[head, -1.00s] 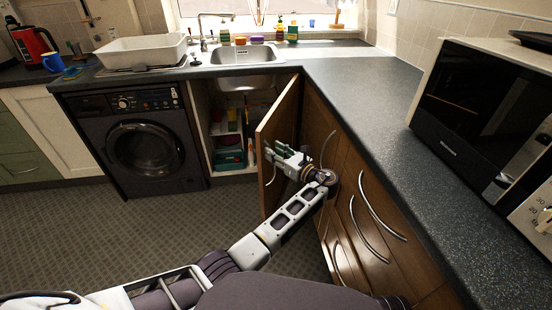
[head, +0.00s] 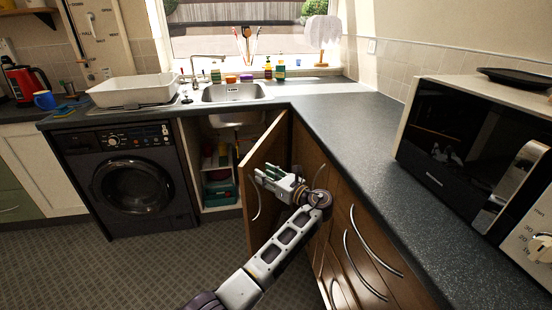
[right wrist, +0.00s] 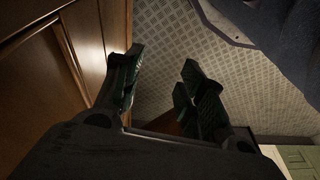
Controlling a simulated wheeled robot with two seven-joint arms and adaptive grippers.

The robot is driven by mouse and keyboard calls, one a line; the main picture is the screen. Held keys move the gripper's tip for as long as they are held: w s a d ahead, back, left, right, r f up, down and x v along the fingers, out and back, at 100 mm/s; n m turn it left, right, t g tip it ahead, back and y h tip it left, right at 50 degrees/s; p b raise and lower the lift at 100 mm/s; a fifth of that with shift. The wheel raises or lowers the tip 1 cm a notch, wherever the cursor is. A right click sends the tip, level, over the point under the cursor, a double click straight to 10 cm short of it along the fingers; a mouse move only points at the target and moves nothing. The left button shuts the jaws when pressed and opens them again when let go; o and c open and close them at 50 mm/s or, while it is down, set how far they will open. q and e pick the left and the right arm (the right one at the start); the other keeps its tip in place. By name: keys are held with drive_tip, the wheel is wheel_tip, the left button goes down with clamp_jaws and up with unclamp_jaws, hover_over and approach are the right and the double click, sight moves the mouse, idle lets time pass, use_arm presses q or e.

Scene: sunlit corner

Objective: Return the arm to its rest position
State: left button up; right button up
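The open cabinet (head: 222,165) under the sink holds several items. A washing machine (head: 135,185) stands to its left. The dark worktop (head: 365,165) runs along the right, with a microwave (head: 470,150) on it. Tiled floor (head: 60,260) is clear at lower left.

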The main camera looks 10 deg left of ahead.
drive_tip(key=s+d+f+p, duration=0.3)
drive_tip(key=s+f+p, duration=0.5)
drive_tip(key=p, duration=1)
drive_tip(key=s+d+p, duration=0.3)
drive_tip(key=s+p, duration=0.5)
drive_tip(key=s+d+g+h+p, duration=0.1)
drive_tip(key=s+d+p, duration=0.1)
drive_tip(key=s+p, duration=0.5)
drive_tip(key=shift+s+d+f+g+p, duration=0.15)
drive_tip(key=shift+s+d+g+p, duration=0.15)
drive_tip(key=shift+s+d+p, duration=0.15)
idle(0.3)
